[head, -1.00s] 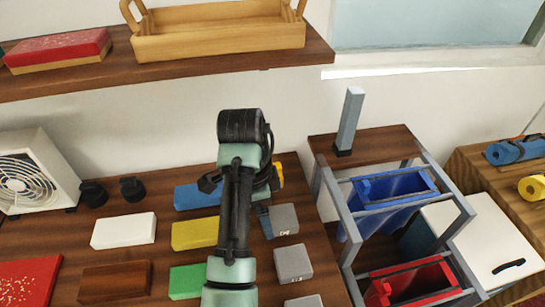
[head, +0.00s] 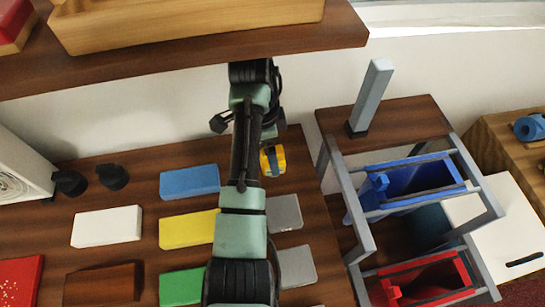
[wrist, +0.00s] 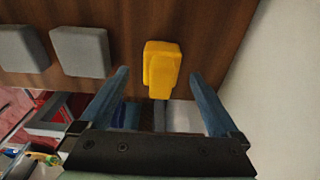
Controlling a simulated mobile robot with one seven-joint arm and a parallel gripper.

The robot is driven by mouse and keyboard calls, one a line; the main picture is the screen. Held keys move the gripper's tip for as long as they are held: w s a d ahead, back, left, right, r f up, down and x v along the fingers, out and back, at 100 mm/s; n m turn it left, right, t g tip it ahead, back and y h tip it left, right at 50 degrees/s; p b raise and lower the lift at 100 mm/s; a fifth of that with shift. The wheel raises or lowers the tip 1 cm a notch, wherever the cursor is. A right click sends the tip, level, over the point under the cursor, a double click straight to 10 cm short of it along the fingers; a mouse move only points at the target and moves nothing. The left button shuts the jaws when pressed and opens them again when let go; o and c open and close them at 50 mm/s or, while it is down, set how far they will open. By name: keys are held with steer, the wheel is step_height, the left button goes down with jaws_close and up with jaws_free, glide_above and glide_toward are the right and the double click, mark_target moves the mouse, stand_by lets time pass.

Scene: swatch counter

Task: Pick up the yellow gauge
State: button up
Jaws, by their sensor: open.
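The yellow gauge (head: 273,160) stands on the dark wooden counter, just right of my arm in the head view, near the back. In the wrist view the yellow gauge (wrist: 161,69) lies ahead of my gripper (wrist: 160,82), between the lines of its two fingers. The fingers are spread wide and nothing is held. In the head view my arm hides the fingertips. I cannot tell how far the gauge is from the fingertips.
Grey blocks (head: 285,212) stand in front of the gauge; they also show in the wrist view (wrist: 80,51). Blue (head: 190,181), yellow (head: 189,229) and white (head: 106,226) blocks lie left of my arm. A shelf (head: 190,55) overhangs the back. A rack with blue (head: 408,184) and red bins stands right.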

steer(key=shift+w+d+f, duration=0.1)
steer(key=shift+d+f, duration=0.1)
steer(key=shift+f, duration=1.15)
jaws_close()
